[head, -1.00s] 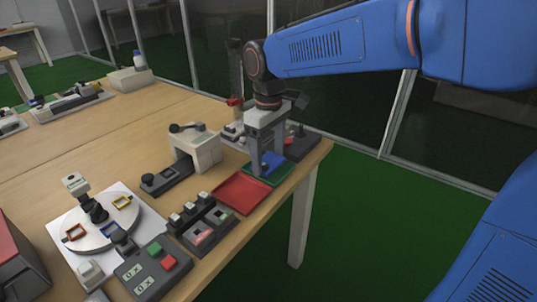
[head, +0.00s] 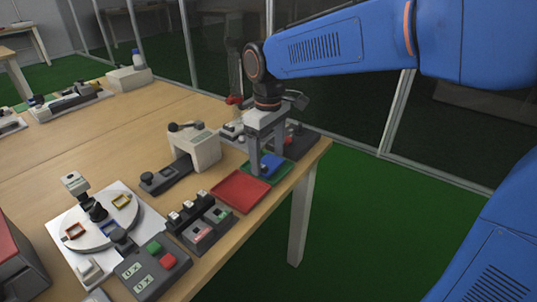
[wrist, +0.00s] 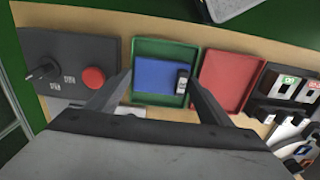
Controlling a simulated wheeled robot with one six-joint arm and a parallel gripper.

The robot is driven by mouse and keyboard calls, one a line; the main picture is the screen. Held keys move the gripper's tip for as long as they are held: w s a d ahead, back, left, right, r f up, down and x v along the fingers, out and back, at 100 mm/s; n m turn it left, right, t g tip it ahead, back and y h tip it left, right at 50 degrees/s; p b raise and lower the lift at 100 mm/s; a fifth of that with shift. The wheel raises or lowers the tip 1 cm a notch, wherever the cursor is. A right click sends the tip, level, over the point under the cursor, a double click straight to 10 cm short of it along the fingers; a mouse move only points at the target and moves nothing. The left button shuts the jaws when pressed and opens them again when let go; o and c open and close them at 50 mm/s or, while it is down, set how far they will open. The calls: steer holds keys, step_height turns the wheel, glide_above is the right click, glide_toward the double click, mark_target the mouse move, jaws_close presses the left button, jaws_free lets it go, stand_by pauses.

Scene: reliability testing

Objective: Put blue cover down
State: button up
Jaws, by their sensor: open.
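The blue cover (wrist: 157,76) lies flat in the green tray (wrist: 166,47). A small dark object with a pale face (wrist: 182,80) shows at its right edge in the wrist view. In the head view the cover (head: 271,161) is partly hidden by my fingers, inside the green tray (head: 284,176). My gripper (head: 266,160) is over the tray, pointing down. In the wrist view my gripper (wrist: 158,82) is open, with one finger on each side of the cover and a gap between each finger and the cover.
An empty red tray (head: 239,190) sits beside the green one. A dark box with a red button (wrist: 93,79) stands on the other side. A grey-white device (head: 203,150) and switch blocks (head: 207,230) are nearby. The table edge is close.

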mark_target(268, 164)
step_height(268, 164, up, 13)
steer(key=s+d+f+m+t, duration=0.1)
steer(key=s+d+f+m, duration=0.3)
steer(key=d, duration=0.5)
steer(key=s+d+f+m+t, duration=0.1)
steer(key=s+d+f, duration=0.1)
steer(key=s+d, duration=0.55)
steer(key=s+d+f+m+t, duration=0.2)
steer(key=s+d+f+m, duration=0.3)
steer(key=s+d+f, duration=0.4)
steer(key=shift+s+d+f+t, duration=0.2)
steer(key=shift+d+f+t, duration=0.1)
steer(key=shift+d+f, duration=0.5)
steer(key=shift+a, duration=0.1)
